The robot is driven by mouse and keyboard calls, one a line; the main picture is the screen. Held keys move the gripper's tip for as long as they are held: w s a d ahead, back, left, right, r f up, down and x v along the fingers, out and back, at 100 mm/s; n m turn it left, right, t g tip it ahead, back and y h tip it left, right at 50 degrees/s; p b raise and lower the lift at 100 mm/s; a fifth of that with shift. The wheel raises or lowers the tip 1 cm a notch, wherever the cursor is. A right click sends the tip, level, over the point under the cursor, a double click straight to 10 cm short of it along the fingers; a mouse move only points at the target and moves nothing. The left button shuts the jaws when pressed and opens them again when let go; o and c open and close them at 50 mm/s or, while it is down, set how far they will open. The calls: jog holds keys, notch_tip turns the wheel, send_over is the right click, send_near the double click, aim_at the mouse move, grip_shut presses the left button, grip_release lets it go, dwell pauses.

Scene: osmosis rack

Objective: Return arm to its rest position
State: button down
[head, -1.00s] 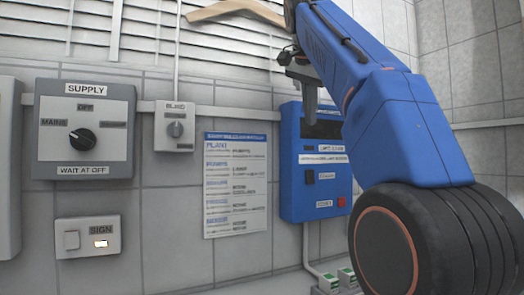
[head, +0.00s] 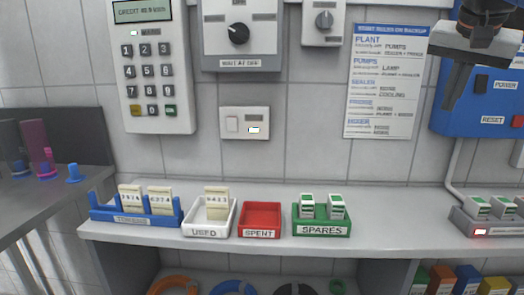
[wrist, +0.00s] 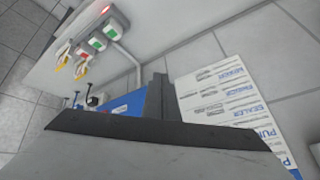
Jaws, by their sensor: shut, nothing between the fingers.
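My gripper (head: 455,92) hangs at the upper right of the head view, fingers pointing down. It is in front of the wall and the left edge of the blue box (head: 502,85). Its fingers are shut together and hold nothing. In the wrist view the shut fingers (wrist: 158,82) show as one dark upright shape, beside the rules notice (wrist: 225,105). The rest of my arm is mostly out of the head view.
A shelf (head: 270,265) carries a blue card tray (head: 100,213), a white USED tray (head: 190,230), a red SPENT tray (head: 260,218) and a green SPARES tray (head: 322,229). A grey socket strip (head: 463,222) stands at right. A keypad (head: 150,65) and SUPPLY switch panel (head: 213,50) hang above.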

jog(key=s+a+f+n+y, duration=0.1)
jog(key=s+a+f+n, duration=0.2)
jog(key=f, duration=1)
jog(key=s+a+f+n+y, duration=0.1)
jog(key=s+a+f+n, duration=0.2)
jog(key=s+f, duration=0.4)
jog(key=s+a+f+n+g+y, duration=0.1)
jog(key=s+a+f+n, duration=0.2)
jog(key=f, duration=1.7)
jog(key=shift+s+a+f, duration=0.25)
jog(key=shift+s+a, duration=0.5)
jog(key=shift+s, duration=0.35)
